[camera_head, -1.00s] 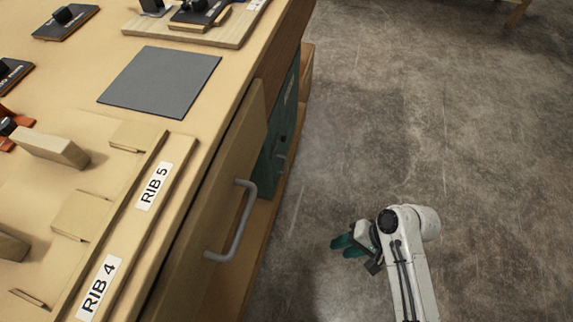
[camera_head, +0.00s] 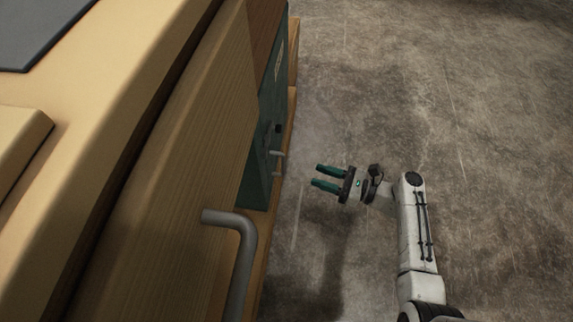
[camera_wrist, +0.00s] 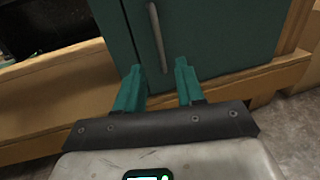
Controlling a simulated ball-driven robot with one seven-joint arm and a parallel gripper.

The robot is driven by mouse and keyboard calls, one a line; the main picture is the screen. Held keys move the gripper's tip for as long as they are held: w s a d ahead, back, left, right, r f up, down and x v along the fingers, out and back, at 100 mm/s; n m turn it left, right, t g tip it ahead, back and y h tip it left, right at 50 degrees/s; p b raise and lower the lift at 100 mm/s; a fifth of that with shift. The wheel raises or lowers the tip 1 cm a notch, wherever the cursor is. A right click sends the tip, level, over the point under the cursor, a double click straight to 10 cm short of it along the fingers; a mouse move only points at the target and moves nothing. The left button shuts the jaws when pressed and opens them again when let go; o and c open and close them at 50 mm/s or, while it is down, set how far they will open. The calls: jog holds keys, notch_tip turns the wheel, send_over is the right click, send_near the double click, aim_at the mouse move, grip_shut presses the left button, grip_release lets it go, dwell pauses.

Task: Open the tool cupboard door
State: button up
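A teal cupboard door (camera_wrist: 220,40) fills the upper middle of the wrist view, and looks closed. Its slim grey bar handle (camera_wrist: 158,35) runs up and down near the door's left side. In the head view the teal front (camera_head: 267,130) is seen at a steep angle, with its small handle (camera_head: 277,154) sticking out. My gripper (camera_head: 318,175) is open and empty, to the right of that handle with a gap between. In the wrist view, the lower end of the handle shows between my teal fingertips (camera_wrist: 159,67), beyond them and not touched.
A wooden front with a large grey handle (camera_head: 238,255) stands nearer in the head view, left of my arm. A wooden ledge (camera_wrist: 235,88) runs beneath the teal door. The concrete floor (camera_head: 480,130) to the right is clear.

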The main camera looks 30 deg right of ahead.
jog(key=b+x, duration=0.3)
jog(key=x, duration=0.7)
jog(key=shift+a, duration=0.2)
grip_shut()
dwell(0.3)
